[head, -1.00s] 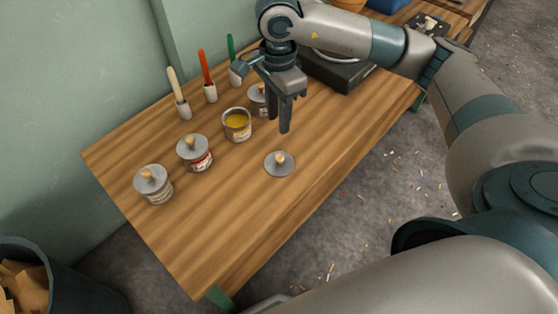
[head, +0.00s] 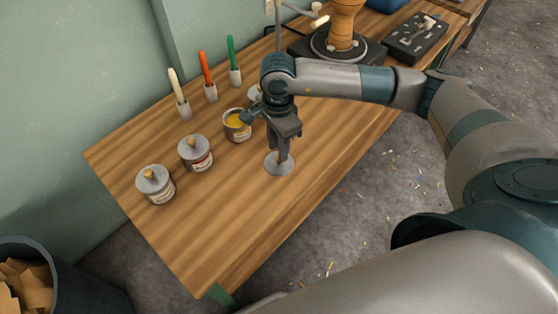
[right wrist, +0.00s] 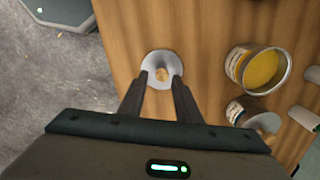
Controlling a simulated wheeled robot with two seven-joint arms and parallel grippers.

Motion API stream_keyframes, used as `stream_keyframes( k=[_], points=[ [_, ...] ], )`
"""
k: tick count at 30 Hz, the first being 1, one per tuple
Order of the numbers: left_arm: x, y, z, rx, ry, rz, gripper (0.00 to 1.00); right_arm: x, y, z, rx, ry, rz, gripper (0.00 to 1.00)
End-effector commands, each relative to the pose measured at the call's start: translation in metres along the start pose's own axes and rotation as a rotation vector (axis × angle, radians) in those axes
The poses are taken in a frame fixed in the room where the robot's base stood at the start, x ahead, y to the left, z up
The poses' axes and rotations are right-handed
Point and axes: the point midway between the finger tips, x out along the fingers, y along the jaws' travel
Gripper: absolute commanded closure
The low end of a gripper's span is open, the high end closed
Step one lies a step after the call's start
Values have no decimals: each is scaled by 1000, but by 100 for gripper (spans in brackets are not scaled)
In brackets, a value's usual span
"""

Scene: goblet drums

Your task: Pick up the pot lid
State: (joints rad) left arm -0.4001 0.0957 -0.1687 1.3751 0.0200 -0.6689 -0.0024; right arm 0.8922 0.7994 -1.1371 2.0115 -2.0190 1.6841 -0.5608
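The pot lid (head: 270,168) is a grey disc with a small wooden knob, lying flat on the wooden table. My right gripper (head: 281,156) points straight down just over it and hides the knob in the head view. In the right wrist view the lid (right wrist: 160,57) and its knob (right wrist: 161,75) show between the fingertips of my right gripper (right wrist: 162,80). The fingers are apart, one on each side of the knob, with a gap visible. The open pot (head: 238,131) with yellow contents stands behind and left of the lid. My left gripper is not in view.
Two lidded pots (head: 155,189) (head: 197,160) stand to the left, and another is partly hidden behind my right arm. Several coloured tools stand in holders along the wall. A goblet drum (head: 346,22) stands on a dark base at the back. The table's front is clear.

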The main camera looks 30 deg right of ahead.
Motion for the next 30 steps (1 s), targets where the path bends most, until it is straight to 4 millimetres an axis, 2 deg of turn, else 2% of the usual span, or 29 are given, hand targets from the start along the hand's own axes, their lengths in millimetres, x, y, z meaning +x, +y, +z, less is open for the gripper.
stream_keyframes(
  k=[8,21,30],
  points=[
    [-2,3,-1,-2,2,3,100,3,0,-1,0,0,2,69],
    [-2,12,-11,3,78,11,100,49,-5,-6,0,1,1,69],
    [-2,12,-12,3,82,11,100,52,-5,-6,0,0,0,69]
  ],
)
